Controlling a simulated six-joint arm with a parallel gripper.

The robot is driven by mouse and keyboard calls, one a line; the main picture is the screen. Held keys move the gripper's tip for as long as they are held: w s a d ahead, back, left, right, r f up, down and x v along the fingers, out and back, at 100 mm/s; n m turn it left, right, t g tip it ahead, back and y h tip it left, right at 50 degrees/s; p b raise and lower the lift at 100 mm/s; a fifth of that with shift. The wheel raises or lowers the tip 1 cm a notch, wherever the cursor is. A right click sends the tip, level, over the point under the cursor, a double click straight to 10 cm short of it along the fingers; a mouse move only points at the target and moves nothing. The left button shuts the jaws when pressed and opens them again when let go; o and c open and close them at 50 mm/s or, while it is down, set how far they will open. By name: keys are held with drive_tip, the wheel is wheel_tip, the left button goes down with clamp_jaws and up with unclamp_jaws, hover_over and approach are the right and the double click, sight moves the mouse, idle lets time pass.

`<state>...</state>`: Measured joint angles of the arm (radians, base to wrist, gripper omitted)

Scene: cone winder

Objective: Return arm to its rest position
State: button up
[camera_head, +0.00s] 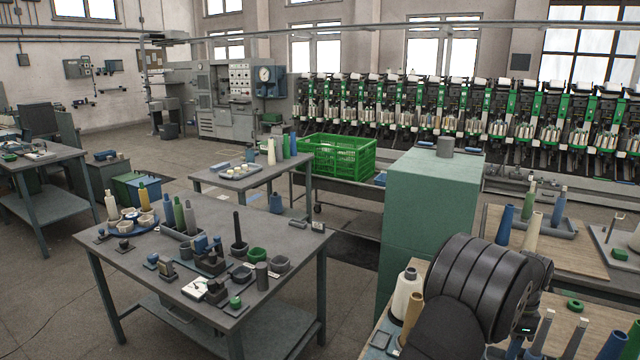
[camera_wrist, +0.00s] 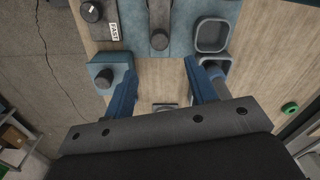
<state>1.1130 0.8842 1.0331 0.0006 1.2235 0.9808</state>
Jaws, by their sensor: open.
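My gripper (camera_wrist: 160,72) shows in the wrist view with its two blue fingers spread wide apart. Nothing is held between them. Bare wood worktop and a small dark piece (camera_wrist: 165,106) show in the gap. A blue-grey fixture with a dark round knob (camera_wrist: 104,78) lies by the left finger. A square grey tray (camera_wrist: 212,36) lies beyond the right finger.
A white yarn cone (camera_head: 404,292) and a tan cone (camera_head: 411,318) stand close left of my arm. A green cabinet (camera_head: 425,215) stands behind it. A grey table (camera_head: 150,270) with several small parts is at left. A green crate (camera_head: 335,155) is farther back.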

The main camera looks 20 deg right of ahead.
wheel_tip(320, 180, up, 7)
wheel_tip(320, 180, down, 18)
drive_tip(key=shift+r, duration=0.25)
drive_tip(key=s+d, duration=0.3)
wheel_tip(320, 180, up, 18)
drive_tip(key=f, duration=0.1)
wheel_tip(320, 180, down, 7)
drive_tip(key=m, duration=0.3)
drive_tip(key=shift+w+a, duration=0.4)
drive_tip(key=shift+a, duration=0.05)
drive_tip(key=shift+r, duration=0.2)
